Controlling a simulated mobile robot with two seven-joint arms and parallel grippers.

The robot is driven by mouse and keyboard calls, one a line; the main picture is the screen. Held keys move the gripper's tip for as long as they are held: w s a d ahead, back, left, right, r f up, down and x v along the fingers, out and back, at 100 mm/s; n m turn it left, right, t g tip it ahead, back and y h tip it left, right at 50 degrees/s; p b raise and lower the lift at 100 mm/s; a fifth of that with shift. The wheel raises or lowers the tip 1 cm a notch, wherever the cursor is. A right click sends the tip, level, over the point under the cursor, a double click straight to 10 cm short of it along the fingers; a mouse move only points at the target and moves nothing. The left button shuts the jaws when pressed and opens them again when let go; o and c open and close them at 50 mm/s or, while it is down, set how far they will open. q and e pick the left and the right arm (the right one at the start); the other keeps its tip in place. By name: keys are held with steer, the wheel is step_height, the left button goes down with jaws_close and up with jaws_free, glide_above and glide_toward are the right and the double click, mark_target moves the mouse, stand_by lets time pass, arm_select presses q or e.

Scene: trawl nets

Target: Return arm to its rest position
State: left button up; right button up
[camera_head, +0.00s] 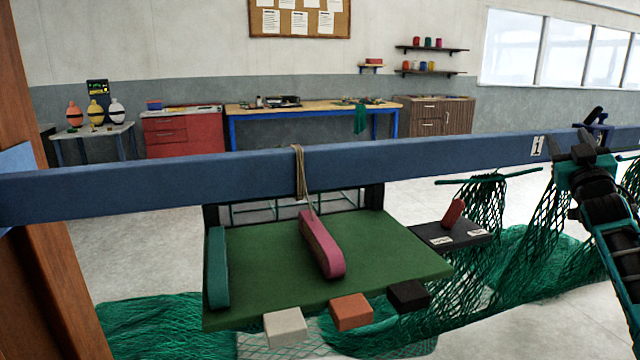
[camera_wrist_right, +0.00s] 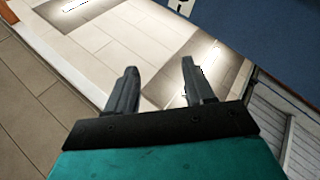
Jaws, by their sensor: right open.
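My right arm comes in from the right edge in the head view. Its gripper (camera_head: 580,143) is raised at the blue beam (camera_head: 430,152), near the white label marked 1. In the right wrist view the two dark fingers (camera_wrist_right: 160,80) are apart with nothing between them, and tiled floor shows beyond. The blue beam also fills the upper right corner of that view (camera_wrist_right: 285,25). Whether the gripper touches the beam cannot be told. My left gripper is not in view.
A green board (camera_head: 385,250) holds a pink tool (camera_head: 320,245) and a teal one (camera_head: 217,268). White (camera_head: 285,327), orange (camera_head: 351,311) and black (camera_head: 408,296) blocks sit along its front edge. A dark tray (camera_head: 470,236) bears a red piece (camera_head: 453,213). Green netting (camera_head: 540,250) hangs below the gripper.

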step_height(320, 180, down, 6)
steer(key=d+m+g+h, duration=0.1)
steer(key=d+m+g, duration=0.15)
steer(key=g, duration=0.25)
steer(key=s+a+f+n+g+y, duration=0.1)
steer(key=s+a+f+y, duration=0.15)
steer(key=a+f, duration=0.5)
steer(key=s+a+f+n+y, duration=0.1)
steer(key=s+a+f+n, duration=0.2)
steer(key=f, duration=0.8)
steer(key=s+a+f+g+y, duration=0.1)
steer(key=s+a+f, duration=0.2)
steer(key=a+f, duration=0.45)
steer(key=s+a+f+g+y, duration=0.1)
steer(key=s+a+f, duration=0.4)
steer(key=s+f, duration=0.25)
steer(key=s+a+f+g+y, duration=0.2)
steer(key=s+a+f, duration=0.35)
steer(key=s, duration=0.35)
steer(key=s+a+p, duration=0.1)
steer(key=s+a, duration=0.2)
steer(key=s, duration=0.4)
steer(key=s+a+g+y+p, duration=0.1)
steer(key=s+a, duration=0.2)
steer(key=s, duration=0.4)
steer(key=shift+f, duration=0.45)
steer(key=shift+s+a, duration=0.1)
